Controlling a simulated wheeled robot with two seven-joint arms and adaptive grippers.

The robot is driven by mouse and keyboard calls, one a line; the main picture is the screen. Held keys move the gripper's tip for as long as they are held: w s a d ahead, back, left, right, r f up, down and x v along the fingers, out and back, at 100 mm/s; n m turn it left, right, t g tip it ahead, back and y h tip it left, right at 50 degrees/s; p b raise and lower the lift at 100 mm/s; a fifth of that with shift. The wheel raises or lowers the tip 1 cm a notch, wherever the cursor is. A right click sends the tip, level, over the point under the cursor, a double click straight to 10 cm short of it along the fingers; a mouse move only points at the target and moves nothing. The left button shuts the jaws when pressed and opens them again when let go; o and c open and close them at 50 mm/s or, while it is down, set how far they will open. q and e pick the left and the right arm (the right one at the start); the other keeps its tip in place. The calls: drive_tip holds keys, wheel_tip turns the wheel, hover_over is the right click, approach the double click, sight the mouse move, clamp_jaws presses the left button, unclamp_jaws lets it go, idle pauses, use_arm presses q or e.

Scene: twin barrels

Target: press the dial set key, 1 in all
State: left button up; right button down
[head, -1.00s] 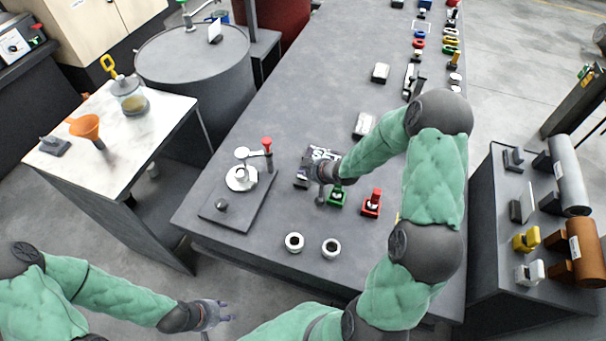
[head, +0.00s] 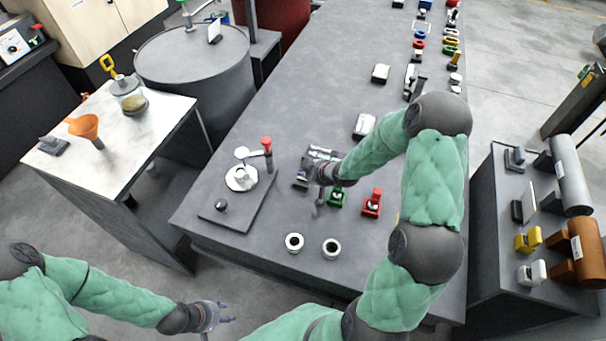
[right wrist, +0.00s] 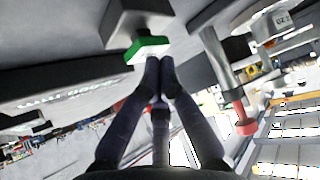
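My right gripper (head: 308,176) is over the near part of the long bench, beside a dark device with a pale top (head: 323,153) that it partly hides. In the right wrist view its fingers (right wrist: 160,66) are together at the tips, with nothing seen between them. The tips are close to a green-and-white piece (right wrist: 148,48) on a grey block; contact cannot be told. A green-based part (head: 337,197) stands just right of the gripper in the head view. I cannot tell for certain which part is the dial set key. My left gripper (head: 222,313) is open and empty, off the bench.
A red-based part (head: 372,203) and two white rings (head: 294,243) are on the bench nearby. A plate with a red-knobbed lever (head: 267,143) stands to the left.

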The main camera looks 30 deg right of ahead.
drive_tip(key=shift+r+p, duration=0.9)
drive_tip(key=shift+r, duration=0.05)
wheel_tip(320, 180, up, 5)
drive_tip(key=p, duration=0.4)
drive_tip(key=shift+p, duration=0.3)
drive_tip(key=shift+r, duration=0.1)
idle(0.5)
